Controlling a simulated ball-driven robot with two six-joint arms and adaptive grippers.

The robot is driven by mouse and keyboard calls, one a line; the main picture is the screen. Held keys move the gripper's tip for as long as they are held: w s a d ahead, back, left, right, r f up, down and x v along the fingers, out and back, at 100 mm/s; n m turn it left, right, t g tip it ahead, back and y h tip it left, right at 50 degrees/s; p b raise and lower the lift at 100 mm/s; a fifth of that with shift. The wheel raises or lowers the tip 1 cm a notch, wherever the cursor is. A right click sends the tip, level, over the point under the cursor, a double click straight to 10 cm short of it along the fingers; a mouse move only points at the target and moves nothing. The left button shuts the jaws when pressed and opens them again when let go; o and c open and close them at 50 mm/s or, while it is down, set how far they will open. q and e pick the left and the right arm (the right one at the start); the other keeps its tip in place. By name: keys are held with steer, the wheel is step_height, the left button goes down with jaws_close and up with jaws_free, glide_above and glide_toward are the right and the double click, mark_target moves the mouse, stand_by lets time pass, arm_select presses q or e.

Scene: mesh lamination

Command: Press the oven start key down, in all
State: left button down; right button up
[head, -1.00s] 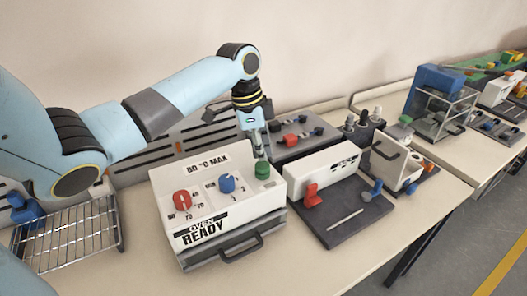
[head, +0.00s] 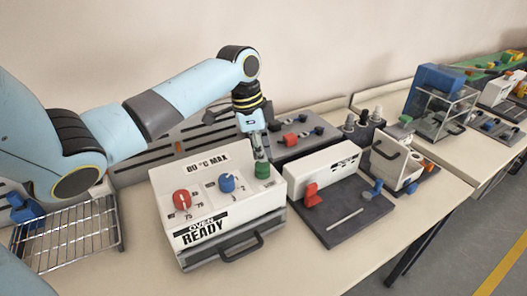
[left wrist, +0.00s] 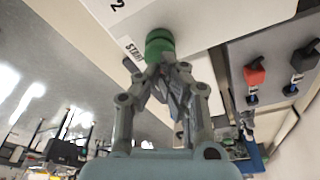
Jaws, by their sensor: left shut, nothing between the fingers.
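The white oven box (head: 215,172) stands on the bench with "OVEN READY" on its front. Its green start key (head: 263,170) is at the top's right end. The key also shows in the left wrist view (left wrist: 158,43), beside a partly hidden "START" label. My left gripper (head: 261,157) is shut and empty, pointing down just above and behind the key. In the left wrist view, its closed fingertips (left wrist: 167,65) overlap the key's near edge. I cannot tell whether they touch it or how far down the key is. My right gripper is not in view.
A red knob (head: 181,199) and a blue knob (head: 227,183) sit left of the key. A grey panel with switches (head: 312,137) is behind. A white block station with red and blue levers (head: 325,170) stands right. A wire rack (head: 70,235) is at left.

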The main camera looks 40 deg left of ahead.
mark_target(262, 165)
arm_select(q)
steer(key=shift+f, duration=0.9)
step_height(262, 165, up, 4)
steer(key=p, duration=0.3)
steer(key=shift+f, duration=0.25)
steer(key=shift+r, duration=1.1)
